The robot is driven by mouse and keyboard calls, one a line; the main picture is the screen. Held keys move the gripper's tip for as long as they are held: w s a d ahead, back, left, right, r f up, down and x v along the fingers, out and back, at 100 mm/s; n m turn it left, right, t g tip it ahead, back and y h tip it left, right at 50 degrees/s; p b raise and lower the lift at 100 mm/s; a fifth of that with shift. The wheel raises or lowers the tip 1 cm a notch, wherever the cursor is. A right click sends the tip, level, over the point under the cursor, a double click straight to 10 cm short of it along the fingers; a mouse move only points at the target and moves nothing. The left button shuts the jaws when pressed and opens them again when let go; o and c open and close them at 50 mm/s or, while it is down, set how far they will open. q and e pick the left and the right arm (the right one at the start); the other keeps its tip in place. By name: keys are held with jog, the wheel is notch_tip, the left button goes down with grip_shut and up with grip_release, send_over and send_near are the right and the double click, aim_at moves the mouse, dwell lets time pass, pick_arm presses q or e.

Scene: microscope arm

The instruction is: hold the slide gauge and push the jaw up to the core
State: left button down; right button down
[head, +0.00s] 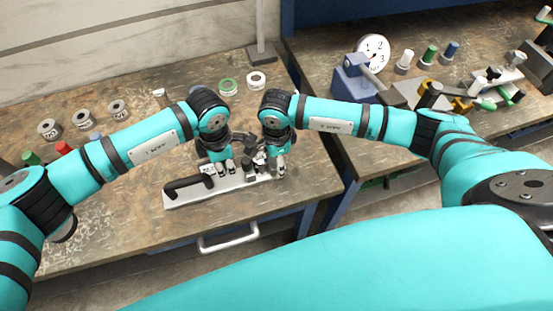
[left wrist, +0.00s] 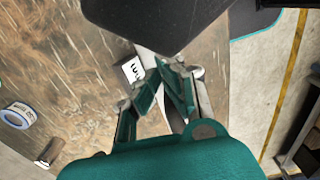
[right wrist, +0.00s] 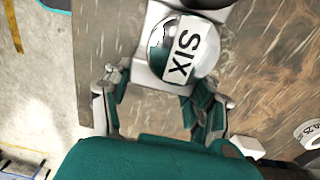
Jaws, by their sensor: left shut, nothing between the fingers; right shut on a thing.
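The slide gauge (head: 215,191) is a long light-grey bar with a black handle at its left end, lying on the left bench near the front edge. My left gripper (head: 227,168) is shut and empty above the middle of the bar. In the left wrist view its fingertips (left wrist: 170,66) are close together beside a white-labelled block (left wrist: 132,70). My right gripper (head: 276,170) is shut on the gauge's right end. In the right wrist view a silver round piece marked SIX (right wrist: 185,55) sits by the grey block (right wrist: 150,77) between the fingers. I cannot clearly separate jaw from core.
Several labelled rings, including a green one (head: 228,86) and a white one (head: 256,79), stand behind on the bench. A dial device (head: 373,52) and several coloured-handled tools occupy the right bench. A gap separates the benches. The bench front left of the gauge is clear.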

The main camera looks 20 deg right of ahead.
aim_at(229, 180)
pick_arm(q)
notch_tip(229, 180, up, 6)
jog(key=shift+r, duration=0.15)
dwell(0.5)
jog(key=shift+a, duration=0.1)
pick_arm(e)
jog(key=shift+c, duration=1.7)
grip_release()
notch_tip(229, 180, up, 8)
jog(key=shift+f, duration=0.1)
jog(key=shift+r, duration=0.2)
pick_arm(q)
jog(key=shift+a+f, duration=0.1)
jog(key=shift+f, duration=0.1)
pick_arm(e)
jog(key=shift+a, duration=0.15)
